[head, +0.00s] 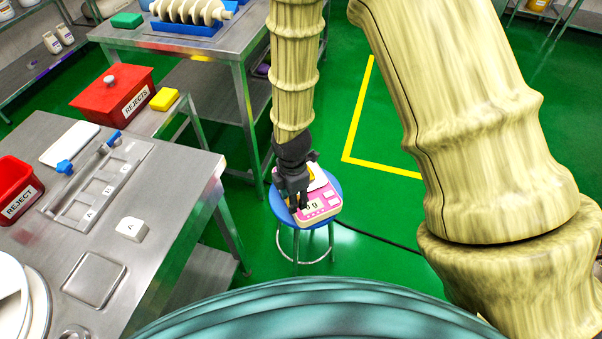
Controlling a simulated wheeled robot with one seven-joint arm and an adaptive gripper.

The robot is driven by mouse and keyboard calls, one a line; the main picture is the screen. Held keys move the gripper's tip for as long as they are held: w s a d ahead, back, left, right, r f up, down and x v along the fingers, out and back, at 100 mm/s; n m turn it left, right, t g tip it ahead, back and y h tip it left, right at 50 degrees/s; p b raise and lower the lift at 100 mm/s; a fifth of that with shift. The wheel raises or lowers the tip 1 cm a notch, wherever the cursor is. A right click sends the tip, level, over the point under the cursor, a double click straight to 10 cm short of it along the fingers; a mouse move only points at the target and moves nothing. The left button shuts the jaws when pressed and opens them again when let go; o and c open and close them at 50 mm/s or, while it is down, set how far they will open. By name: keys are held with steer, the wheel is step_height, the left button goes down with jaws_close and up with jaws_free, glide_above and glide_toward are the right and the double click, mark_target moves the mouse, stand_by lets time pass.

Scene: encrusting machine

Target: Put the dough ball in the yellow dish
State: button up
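My gripper (297,204) is dark and hangs low over a pink scale (325,208) on a round blue stool. A small yellow patch (311,174) shows beside the gripper above the scale; it may be part of the yellow dish, but the gripper hides most of it. I cannot make out a dough ball; the gripper may hide one. The fingers point down and are too small and dark to tell whether they are open or shut.
The blue stool (277,205) stands on green floor, right of a steel table (180,190). That table holds a white block marked A (131,229) and a red reject bin (14,190). A red rejects box (112,92) and yellow block (164,99) stand behind.

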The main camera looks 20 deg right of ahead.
steer(key=w+d, duration=0.2)
steer(key=w, duration=0.2)
steer(key=w+d+f, duration=0.1)
steer(key=w+d, duration=0.1)
steer(key=w, duration=0.2)
steer(key=w+d, duration=0.2)
steer(key=w, duration=0.3)
steer(key=shift+d+f+p, duration=0.15)
steer(key=shift+f+p, duration=0.1)
steer(key=shift+p, duration=0.05)
steer(key=shift+w+f, duration=0.1)
steer(key=shift+f, duration=1.65)
steer(key=shift+f, duration=0.15)
steer(key=o, duration=1)
step_height(320, 180, up, 12)
steer(key=shift+r, duration=0.2)
